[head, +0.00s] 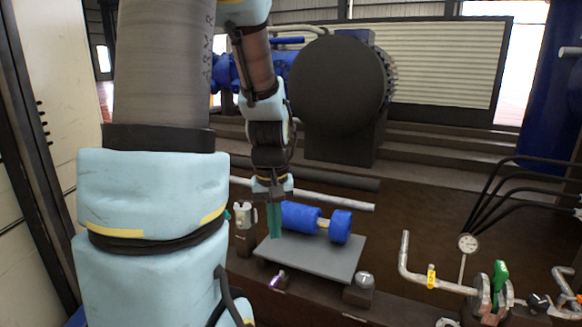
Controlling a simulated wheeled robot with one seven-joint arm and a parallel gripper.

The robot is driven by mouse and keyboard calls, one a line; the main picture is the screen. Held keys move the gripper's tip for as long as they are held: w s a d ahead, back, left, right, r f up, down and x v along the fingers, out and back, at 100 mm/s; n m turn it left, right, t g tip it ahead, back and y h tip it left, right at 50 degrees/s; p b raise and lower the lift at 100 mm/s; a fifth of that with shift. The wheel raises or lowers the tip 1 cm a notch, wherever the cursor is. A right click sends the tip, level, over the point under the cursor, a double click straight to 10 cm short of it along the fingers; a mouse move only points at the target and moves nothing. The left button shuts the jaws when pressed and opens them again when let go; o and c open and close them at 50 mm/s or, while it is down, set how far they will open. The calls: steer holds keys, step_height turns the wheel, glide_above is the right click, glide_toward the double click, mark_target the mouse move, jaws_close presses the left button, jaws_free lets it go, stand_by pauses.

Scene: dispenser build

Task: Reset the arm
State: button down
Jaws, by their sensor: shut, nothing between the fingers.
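My arm hangs down in the middle of the head view, and my gripper (274,236) points downward at its end. Its teal fingers are together, with nothing seen between them. The fingertips are in front of or just above the left part of a grey plate (322,262); I cannot tell if they touch it. A blue spool-shaped part (302,216) with two thick ends lies just right of the fingers. The fingers overlap its left end in the picture.
A white fitting (244,215) stands left of the gripper. A grey block with a round knob (361,290) and a small purple piece (278,279) sit at the plate's front. A bent pipe (432,281), a gauge (468,243) and a green handle (500,272) stand at the right.

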steer(key=s+a+r+m+p, duration=0.2)
steer(key=s+a, duration=0.1)
steer(key=s, duration=0.2)
step_height(320, 180, up, 17)
steer(key=p, duration=1.6)
steer(key=shift+w+t+p, duration=0.15)
steer(key=shift+t+p, duration=0.15)
steer(key=shift+p, duration=0.1)
steer(key=shift+a, duration=0.1)
